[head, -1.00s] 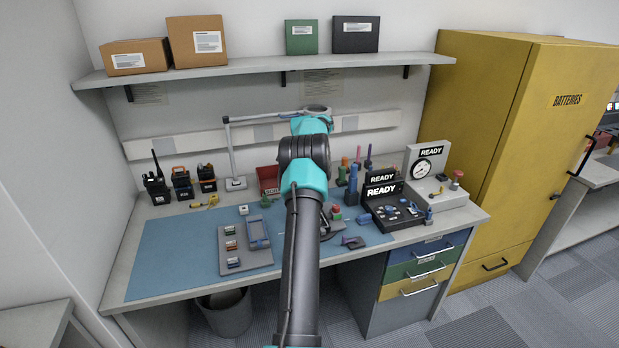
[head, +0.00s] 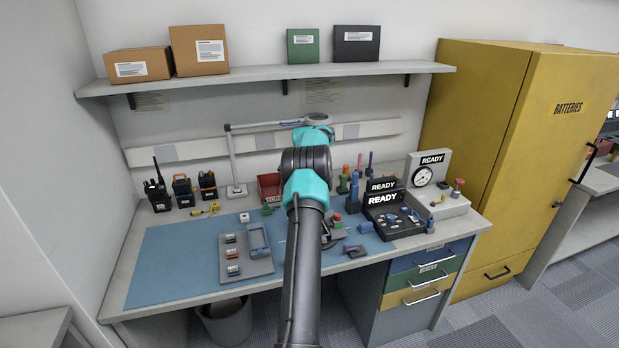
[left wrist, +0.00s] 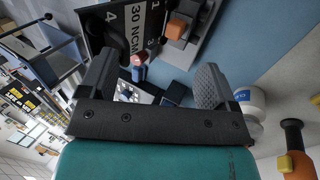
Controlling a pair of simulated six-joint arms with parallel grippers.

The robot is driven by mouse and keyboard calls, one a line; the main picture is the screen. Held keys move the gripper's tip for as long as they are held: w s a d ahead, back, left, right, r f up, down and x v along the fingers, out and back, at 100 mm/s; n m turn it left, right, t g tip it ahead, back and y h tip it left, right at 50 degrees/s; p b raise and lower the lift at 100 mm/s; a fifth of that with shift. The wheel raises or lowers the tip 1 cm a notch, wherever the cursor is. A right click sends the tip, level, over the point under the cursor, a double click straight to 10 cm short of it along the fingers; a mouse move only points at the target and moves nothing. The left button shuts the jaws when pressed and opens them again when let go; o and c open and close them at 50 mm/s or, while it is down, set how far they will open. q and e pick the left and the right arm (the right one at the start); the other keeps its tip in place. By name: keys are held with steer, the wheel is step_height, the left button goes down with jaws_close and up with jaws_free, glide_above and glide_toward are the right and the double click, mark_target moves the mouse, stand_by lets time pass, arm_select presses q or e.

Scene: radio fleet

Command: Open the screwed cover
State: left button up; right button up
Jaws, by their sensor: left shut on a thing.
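My left arm comes in from the bottom middle of the head view and hides its own gripper there. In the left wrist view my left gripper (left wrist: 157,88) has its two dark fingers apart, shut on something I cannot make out. A small piece with a reddish top and blue body (left wrist: 139,70) shows between the fingers; I cannot tell whether it touches them. A grey tray (head: 262,268) with a blue-framed piece (head: 259,241) and several small parts lies on the blue mat. I cannot tell which part is the screwed cover. My right gripper is not in view.
Several handheld radios (head: 158,195) stand at the back left. A red bin (head: 268,185), upright tools (head: 354,190) and black units marked READY (head: 381,200) stand towards the back and right. A lamp arm (head: 233,165) rises behind. The mat's left part (head: 170,265) is clear.

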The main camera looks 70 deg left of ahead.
arm_select(q)
steer(key=shift+s+a+f, duration=0.1)
steer(key=shift+a, duration=0.1)
steer(key=c, duration=0.5)
steer(key=shift+d+v, duration=0.15)
steer(key=shift+v, duration=1.55)
steer(key=shift+d+v, duration=0.15)
steer(key=shift+v, duration=1.5)
steer(key=shift+c, duration=0.4)
